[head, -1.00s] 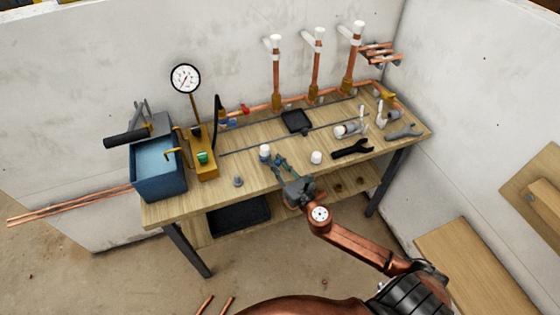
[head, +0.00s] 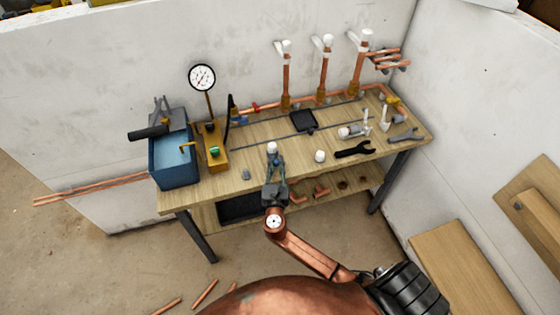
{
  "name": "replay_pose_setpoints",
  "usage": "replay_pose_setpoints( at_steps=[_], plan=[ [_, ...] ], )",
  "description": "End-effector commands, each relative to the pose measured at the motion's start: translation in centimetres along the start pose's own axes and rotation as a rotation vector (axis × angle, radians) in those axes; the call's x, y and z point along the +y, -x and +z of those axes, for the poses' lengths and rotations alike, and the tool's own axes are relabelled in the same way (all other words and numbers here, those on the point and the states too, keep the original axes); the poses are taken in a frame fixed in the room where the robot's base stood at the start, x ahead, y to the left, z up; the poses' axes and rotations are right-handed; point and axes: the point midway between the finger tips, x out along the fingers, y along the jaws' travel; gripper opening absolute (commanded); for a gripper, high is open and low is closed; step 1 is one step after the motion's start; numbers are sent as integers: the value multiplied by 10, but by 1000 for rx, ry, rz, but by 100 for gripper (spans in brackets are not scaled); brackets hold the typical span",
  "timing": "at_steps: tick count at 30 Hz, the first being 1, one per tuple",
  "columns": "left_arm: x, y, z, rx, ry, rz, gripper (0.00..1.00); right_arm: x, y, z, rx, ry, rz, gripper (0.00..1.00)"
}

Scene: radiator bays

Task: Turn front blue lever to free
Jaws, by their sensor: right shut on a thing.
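A blue lever (head: 239,121) sits at the left end of the copper pipework at the back of the bench, low beside the dark hose. A red lever (head: 254,107) is just behind and to the right of it. My right gripper (head: 276,160) is over the bench's front part, well in front of the blue lever. It is shut on a small white-topped piece (head: 272,147), which appears to stand on the bench. The fingers hide its lower part. The levers are too small to read their exact angle. My left gripper is not in view.
A gauge (head: 202,78) on a yellow block and a blue tank (head: 174,162) stand at the left. A white cap (head: 320,156), a black wrench (head: 354,149) and a dark tray (head: 303,120) lie to the right. Three upright copper pipes (head: 286,80) stand behind.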

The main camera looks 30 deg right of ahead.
Motion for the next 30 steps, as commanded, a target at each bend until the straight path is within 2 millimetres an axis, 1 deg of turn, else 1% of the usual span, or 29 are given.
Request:
replay_pose_setpoints(
  at_steps=[3, 11, 21, 30],
  plan=[
    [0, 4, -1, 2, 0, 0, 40, 5, 1, 1, 2, -3, -59, 0],
    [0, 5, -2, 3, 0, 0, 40, 14, 2, 0, 1, -2, -188, 0],
    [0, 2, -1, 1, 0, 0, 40, 23, 2, -1, 1, 0, -345, 0],
    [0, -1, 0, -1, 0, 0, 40, 28, 1, -1, 1, 0, -439, 0]
  ],
)
